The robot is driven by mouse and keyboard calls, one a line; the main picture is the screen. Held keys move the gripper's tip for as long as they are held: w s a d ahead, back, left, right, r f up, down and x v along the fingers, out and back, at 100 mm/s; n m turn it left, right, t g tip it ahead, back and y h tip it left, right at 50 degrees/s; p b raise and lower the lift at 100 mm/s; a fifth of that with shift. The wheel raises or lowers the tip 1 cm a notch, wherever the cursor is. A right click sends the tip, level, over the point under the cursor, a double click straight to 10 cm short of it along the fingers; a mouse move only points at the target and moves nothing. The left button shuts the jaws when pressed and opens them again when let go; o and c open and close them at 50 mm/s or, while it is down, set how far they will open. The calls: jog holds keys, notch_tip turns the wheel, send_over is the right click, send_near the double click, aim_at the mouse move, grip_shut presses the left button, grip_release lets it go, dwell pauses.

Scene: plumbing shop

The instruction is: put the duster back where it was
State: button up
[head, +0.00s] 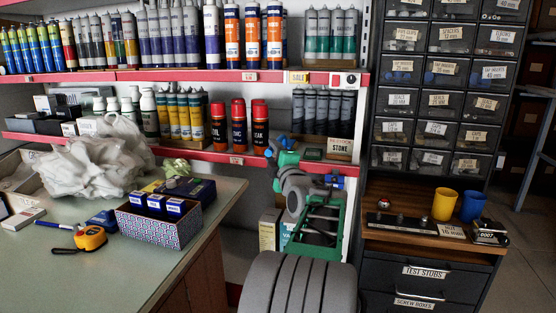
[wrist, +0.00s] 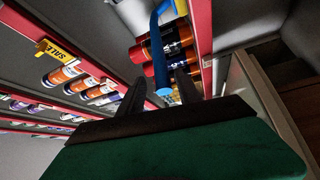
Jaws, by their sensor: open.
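My gripper (head: 278,166) is at the lower red shelf edge, just right of the red and black spray cans. In the wrist view its two dark fingers (wrist: 160,88) are apart. A bright blue curved piece (wrist: 161,42), possibly the duster, runs from the top of the wrist view to a rounded end between the fingers; I cannot tell whether it touches them. Small blue parts (head: 287,142) also show by my gripper in the head view. No other thing in view is clearly a duster.
Red and black spray cans (head: 260,126) stand close to my gripper, left of a STONE sign (head: 340,148). The counter (head: 60,285) holds a crumpled white bag (head: 95,165), a patterned box (head: 150,226) and a tape measure (head: 90,238). A drawer cabinet (head: 415,250) bears yellow and blue cups.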

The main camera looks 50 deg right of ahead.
jog(key=v, duration=0.7)
